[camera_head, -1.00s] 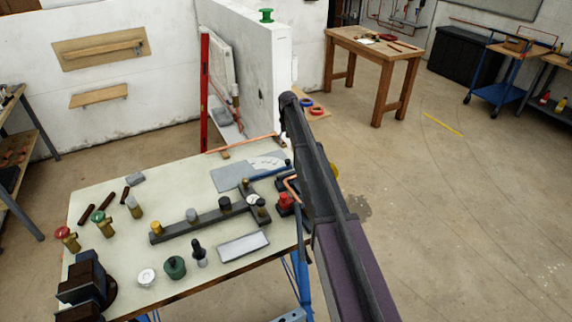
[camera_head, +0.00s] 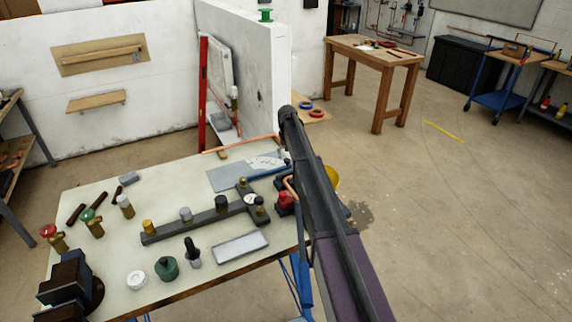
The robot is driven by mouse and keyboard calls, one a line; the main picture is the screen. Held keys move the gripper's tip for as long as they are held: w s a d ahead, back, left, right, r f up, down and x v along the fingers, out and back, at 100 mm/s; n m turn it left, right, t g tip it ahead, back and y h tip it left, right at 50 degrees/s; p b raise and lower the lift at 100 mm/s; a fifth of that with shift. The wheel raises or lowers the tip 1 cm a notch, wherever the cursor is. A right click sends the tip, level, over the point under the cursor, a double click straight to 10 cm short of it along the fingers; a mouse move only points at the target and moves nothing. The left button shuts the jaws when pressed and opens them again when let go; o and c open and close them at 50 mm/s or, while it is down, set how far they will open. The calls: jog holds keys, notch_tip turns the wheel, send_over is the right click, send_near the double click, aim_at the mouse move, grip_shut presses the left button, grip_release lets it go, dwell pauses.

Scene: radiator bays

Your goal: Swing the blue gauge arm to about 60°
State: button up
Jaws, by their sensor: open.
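The blue gauge arm (camera_head: 268,174) lies low across a flat grey plate (camera_head: 226,180) with pale markings, at the back right of the pale workbench. Its right end is close to the dark link of my arm. A small dark knob shows near that end. The angle of the gauge arm cannot be read at this size. My arm rises from the lower right and covers the bench's right edge. My gripper is not visible; it is hidden behind my arm or out of frame.
A grey manifold bar (camera_head: 190,225) with several knobs lies in front of the plate. A red part (camera_head: 286,202) and copper pipe (camera_head: 245,143) are close by. A grey tray (camera_head: 240,246), a green canister (camera_head: 166,269) and a dark vise (camera_head: 70,279) stand nearer. Floor at right is open.

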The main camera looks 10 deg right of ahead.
jog(key=shift+f+b, duration=0.85)
jog(key=shift+f, duration=0.25)
